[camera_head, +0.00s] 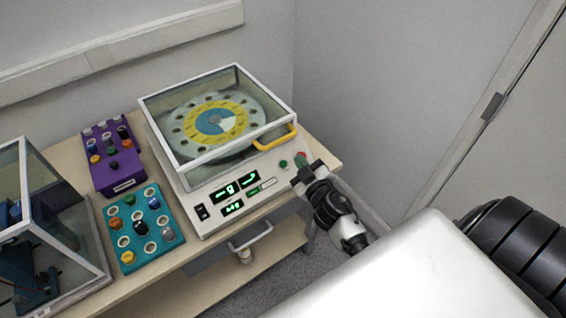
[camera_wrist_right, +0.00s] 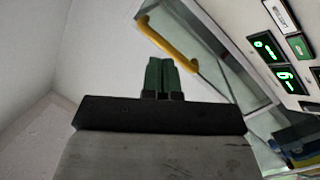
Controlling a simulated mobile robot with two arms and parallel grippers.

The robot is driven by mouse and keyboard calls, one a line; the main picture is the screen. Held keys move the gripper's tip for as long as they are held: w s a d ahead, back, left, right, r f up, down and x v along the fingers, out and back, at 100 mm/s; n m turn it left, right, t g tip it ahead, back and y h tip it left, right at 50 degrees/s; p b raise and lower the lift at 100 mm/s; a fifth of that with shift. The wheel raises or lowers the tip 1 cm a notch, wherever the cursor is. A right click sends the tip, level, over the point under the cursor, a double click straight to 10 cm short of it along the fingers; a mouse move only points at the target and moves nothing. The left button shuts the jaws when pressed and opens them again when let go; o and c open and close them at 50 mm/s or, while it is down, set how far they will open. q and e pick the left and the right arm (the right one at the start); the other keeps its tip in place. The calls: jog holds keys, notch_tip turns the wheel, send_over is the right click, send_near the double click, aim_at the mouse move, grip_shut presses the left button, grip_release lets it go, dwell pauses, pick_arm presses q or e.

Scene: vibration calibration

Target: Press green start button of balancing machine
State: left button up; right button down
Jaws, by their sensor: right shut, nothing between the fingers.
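The balancing machine (camera_head: 212,222) stands on the table, a light box with a clear-lidded chamber and lit green displays. Its green start button (camera_head: 283,163) is a small round knob on the front panel, right of the displays. My right gripper (camera_head: 301,164) is at the panel's right end, beside the green button and close to a red button (camera_head: 300,155). Contact cannot be told. In the right wrist view its green fingers (camera_wrist_right: 160,77) are shut and empty, and the green button is hidden or out of frame. My left gripper is not in view.
The lid's yellow handle (camera_head: 275,137) sticks out just behind the buttons. A purple tray (camera_head: 122,182) and a teal tray (camera_head: 152,253) with knobs lie left of the machine. A clear case (camera_head: 74,230) stands farther left. A wall (camera_head: 370,90) rises behind the right end.

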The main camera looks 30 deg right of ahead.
aim_at(284, 164)
jog(key=w+f+b, duration=0.2)
jog(key=f, duration=0.1)
jog(key=w+f+b, duration=0.2)
jog(key=w+b, duration=0.1)
jog(key=shift+a+f+b, duration=0.15)
jog(key=shift+f+b, duration=0.15)
jog(key=shift+f, duration=0.1)
jog(key=shift+w+f+b, duration=0.45)
jog(key=shift+w, duration=0.05)
dwell(1.5)
jog(key=shift+w+a+f+b, duration=0.1)
jog(key=shift+w+f+b, duration=0.15)
jog(key=shift+w+b, duration=0.1)
